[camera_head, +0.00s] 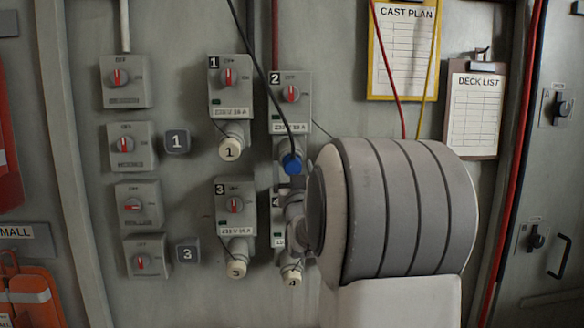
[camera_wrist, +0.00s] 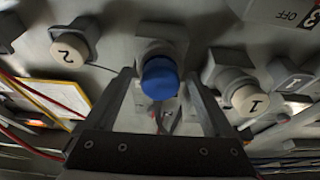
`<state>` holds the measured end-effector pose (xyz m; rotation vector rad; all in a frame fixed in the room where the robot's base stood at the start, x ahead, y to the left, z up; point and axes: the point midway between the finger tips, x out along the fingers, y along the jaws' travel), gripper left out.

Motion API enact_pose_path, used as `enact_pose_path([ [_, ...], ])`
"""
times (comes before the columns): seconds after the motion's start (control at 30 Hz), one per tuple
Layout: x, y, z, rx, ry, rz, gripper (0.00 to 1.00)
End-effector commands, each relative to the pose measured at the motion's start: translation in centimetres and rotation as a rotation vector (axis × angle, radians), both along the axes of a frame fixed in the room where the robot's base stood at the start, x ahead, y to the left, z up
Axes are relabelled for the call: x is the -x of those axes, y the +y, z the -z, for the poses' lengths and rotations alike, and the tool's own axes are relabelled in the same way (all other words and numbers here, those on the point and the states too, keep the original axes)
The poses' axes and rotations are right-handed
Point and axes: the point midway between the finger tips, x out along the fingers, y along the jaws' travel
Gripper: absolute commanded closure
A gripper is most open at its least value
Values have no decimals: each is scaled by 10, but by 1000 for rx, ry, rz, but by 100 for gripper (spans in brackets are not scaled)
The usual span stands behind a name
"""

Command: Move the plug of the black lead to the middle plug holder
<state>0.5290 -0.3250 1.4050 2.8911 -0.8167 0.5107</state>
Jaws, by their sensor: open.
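The black lead (camera_head: 250,65) runs down from the top edge to a blue-ended plug (camera_head: 292,163), which sits at the outlet under switch box 2 (camera_head: 291,95). In the wrist view the blue plug end (camera_wrist: 160,78) lies between the two fingers of my gripper (camera_wrist: 160,84). The fingers are open, one on each side, with a visible gap to the blue end. In the head view my gripper (camera_head: 298,185) is just below the plug and partly hidden by its own wrist. No plug holder can be made out; my arm hides the wall to the right.
Outlets 1 (camera_head: 230,140), 3 (camera_head: 238,258) and 4 (camera_head: 291,270) have white caps. A red lead (camera_head: 386,60) and a yellow lead (camera_head: 430,65) run down behind my arm. A deck list clipboard (camera_head: 474,110) hangs right.

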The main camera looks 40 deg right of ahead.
Motion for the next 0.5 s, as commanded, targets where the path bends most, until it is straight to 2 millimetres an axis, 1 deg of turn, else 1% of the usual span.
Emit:
enact_pose_path([
  [0.1,0,0,0,0,0,0,12],
  [0.13,0,0,0,0,0,0,16],
  [0.27,0,0,0,0,0,0,40],
  [0.3,0,0,0,0,0,0,47],
  [0.37,0,0,0,0,0,0,57],
  [0.4,0,0,0,0,0,0,65],
  [0.47,0,0,0,0,0,0,76],
  [0.5,0,0,0,0,0,0,83],
])
